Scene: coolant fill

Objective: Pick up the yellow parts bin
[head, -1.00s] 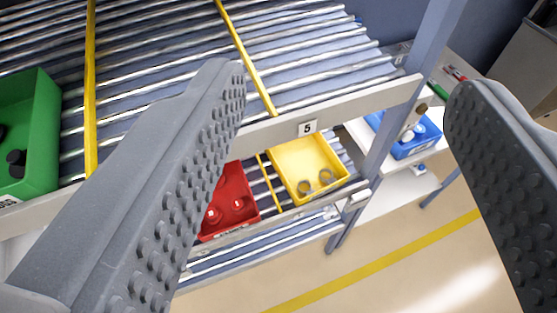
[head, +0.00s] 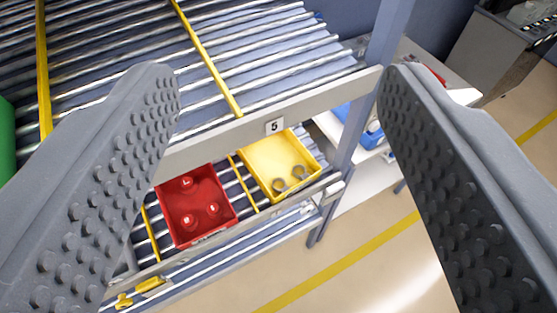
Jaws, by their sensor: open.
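The yellow parts bin (head: 272,156) sits on a lower roller shelf, below the rail with the label 5. It holds a couple of grey ring-like parts (head: 289,179) near its front edge. My gripper (head: 275,80) is open and empty. Its two grey studded fingers stand wide apart in the near foreground, left and right. The bin lies beyond them, between the fingers in the picture and apart from both. The bin's back edge is partly hidden by the shelf rail.
A red bin (head: 192,205) with several red parts sits left of the yellow bin, past a yellow divider. A grey-blue upright post (head: 352,130) stands close on the right. The roller shelf (head: 255,60) above overhangs the bins. A blue bin (head: 370,137) lies behind the post.

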